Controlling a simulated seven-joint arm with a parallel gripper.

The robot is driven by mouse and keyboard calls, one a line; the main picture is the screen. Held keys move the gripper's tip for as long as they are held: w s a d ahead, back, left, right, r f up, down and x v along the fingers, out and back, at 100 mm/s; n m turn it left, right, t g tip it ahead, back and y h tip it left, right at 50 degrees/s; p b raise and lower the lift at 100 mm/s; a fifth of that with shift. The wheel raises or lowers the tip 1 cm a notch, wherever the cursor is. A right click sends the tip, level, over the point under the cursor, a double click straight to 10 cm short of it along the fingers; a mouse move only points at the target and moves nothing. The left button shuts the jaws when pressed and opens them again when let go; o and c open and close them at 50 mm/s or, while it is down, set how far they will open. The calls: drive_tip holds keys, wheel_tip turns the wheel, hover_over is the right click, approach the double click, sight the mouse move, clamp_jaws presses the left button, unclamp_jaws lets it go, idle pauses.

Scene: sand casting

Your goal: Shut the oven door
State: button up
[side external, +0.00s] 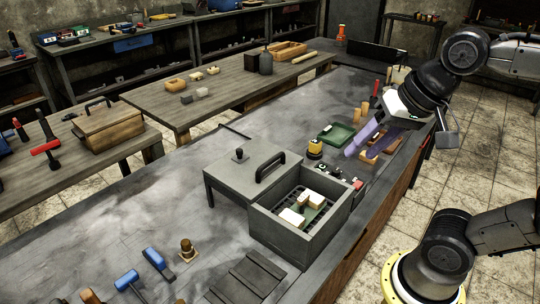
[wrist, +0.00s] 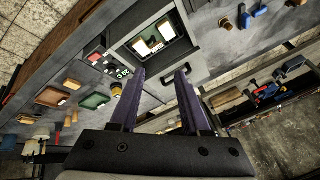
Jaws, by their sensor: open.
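The oven (side external: 290,241) is a grey box on the long dark bench, open at the top. Several pale blocks (side external: 311,197) lie on a dark grid inside it. Its door (side external: 228,180) is a flat grey panel with a black bar handle (side external: 270,166). The door lies level beside the opening, on the far-left side, leaving the inside uncovered. In the wrist view the oven (wrist: 128,50) is at the top centre. My gripper (side external: 359,153) has purple fingers, open and empty, up and right of the oven, apart from the door; they also show in the wrist view (wrist: 161,76).
A control panel (side external: 345,178) and a yellow-and-black object (side external: 315,149) stand just behind the oven. A green tray (side external: 336,133) and wooden pieces (side external: 378,147) lie near my gripper. Blue-handled tools (side external: 157,258) lie at the front left. Bench surface left of the door is clear.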

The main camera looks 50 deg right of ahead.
drive_tip(key=w+r+m, duration=0.4)
drive_tip(key=w+m, duration=0.1)
drive_tip(key=w, duration=0.1)
drive_tip(key=m+g, duration=0.3)
drive_tip(key=m, duration=0.2)
hover_over(270, 160)
drive_tip(key=s, duration=0.3)
drive_tip(key=s+x, duration=0.1)
drive_tip(key=x, duration=1.6)
drive_tip(key=shift+s+f, duration=0.15)
drive_tip(key=shift+f, duration=0.25)
clamp_jaws()
